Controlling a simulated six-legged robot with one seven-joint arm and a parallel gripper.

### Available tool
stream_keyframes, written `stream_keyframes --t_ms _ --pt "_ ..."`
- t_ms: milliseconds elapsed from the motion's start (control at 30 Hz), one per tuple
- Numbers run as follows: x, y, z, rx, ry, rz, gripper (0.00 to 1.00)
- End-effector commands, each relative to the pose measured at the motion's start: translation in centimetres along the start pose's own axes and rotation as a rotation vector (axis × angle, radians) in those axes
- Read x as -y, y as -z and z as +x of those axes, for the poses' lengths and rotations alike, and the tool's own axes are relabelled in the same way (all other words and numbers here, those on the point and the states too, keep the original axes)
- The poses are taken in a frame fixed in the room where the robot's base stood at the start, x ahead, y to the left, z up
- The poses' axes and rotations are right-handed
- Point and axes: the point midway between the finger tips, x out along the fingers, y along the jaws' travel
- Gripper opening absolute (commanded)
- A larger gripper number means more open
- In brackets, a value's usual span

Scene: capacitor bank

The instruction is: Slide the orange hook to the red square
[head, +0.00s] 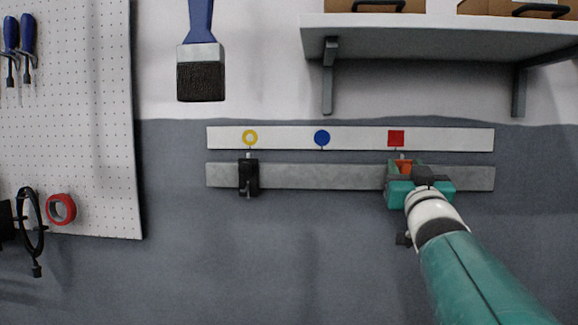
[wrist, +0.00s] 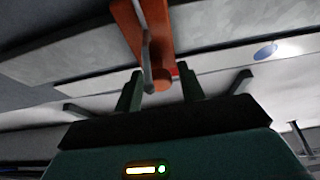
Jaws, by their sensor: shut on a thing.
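The orange hook (head: 404,168) sits on the grey rail (head: 320,177), directly below the red square (head: 396,138) on the white strip. My gripper (head: 407,178) is in front of the rail and covers most of the hook in the head view. In the wrist view the orange hook (wrist: 155,40) lies across the rail, with its rounded end between the two dark fingers of my gripper (wrist: 160,88). The gripper is shut on it. Only a sliver of the red square (wrist: 175,70) shows there, behind the hook.
A shelf (head: 440,42) with boxes is above right. A brush (head: 201,70) and a pegboard (head: 80,120) are to the left.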

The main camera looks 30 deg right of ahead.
Motion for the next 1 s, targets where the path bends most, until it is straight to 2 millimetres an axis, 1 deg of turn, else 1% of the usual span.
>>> stream_keyframes --t_ms 33,100,433,467,733,1000 --pt "0.54 -0.39 0.06 0.008 0.007 0.001 0.0" --pt "0.66 -0.41 0.06 0.008 0.007 0.001 0.0" --pt "0.32 -0.5 0.06 0.01 0.005 0.001 0.0" --pt "0.29 -0.51 0.06 0.01 0.005 0.001 0.43" --pt "0.09 -0.25 0.01 0.005 0.002 0.0 0.44" --pt "0.14 -0.41 -0.07 0.004 0.002 0.001 0.44"
